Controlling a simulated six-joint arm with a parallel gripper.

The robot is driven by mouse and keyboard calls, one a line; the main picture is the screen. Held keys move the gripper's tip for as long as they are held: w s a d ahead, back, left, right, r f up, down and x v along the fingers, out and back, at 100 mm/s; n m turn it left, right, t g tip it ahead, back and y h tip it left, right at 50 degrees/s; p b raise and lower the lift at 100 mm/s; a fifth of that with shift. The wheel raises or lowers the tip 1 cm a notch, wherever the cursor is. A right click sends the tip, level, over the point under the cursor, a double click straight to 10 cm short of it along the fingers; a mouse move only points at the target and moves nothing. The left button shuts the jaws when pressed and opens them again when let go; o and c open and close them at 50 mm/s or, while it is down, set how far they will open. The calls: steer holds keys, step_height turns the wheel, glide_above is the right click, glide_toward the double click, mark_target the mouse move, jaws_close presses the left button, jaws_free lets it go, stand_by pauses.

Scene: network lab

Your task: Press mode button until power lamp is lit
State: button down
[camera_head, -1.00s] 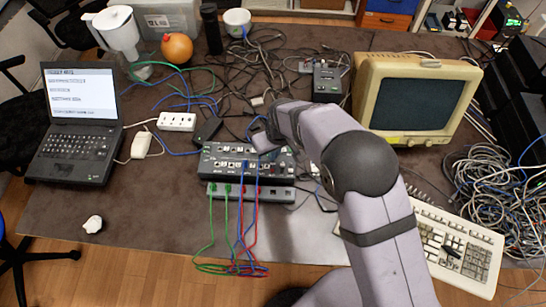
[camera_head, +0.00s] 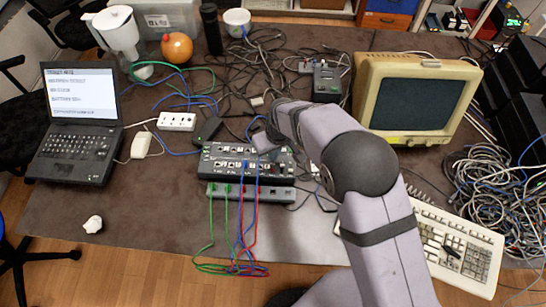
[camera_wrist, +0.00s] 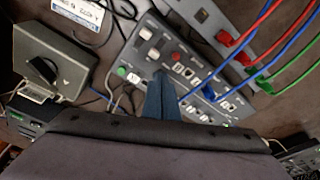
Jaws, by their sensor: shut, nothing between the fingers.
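The grey control panel (camera_head: 220,170) lies on the table at the middle of the head view, with rows of sockets and small controls. In the wrist view the panel (camera_wrist: 140,55) shows dark switches, a red round control (camera_wrist: 176,57) and a green round one (camera_wrist: 121,72). I cannot read which control is the mode button or tell whether the power lamp is lit. My gripper (camera_wrist: 160,76) is shut and empty, its fingertips over the panel near these controls. I cannot tell whether they touch it. In the head view my gripper (camera_head: 264,143) is at the panel's back edge.
A second grey strip (camera_head: 275,194) with green, red and blue cables lies in front of the panel. A laptop (camera_head: 75,150) stands left, a beige monitor (camera_head: 415,100) and keyboard (camera_head: 460,240) right. Loose cables crowd the back. Bare table shows at front left.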

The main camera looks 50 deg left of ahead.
steer(key=shift+f, duration=0.2)
steer(key=shift+r, duration=0.2)
steer(key=shift+r+p, duration=1.5)
steer(key=shift+r, duration=0.85)
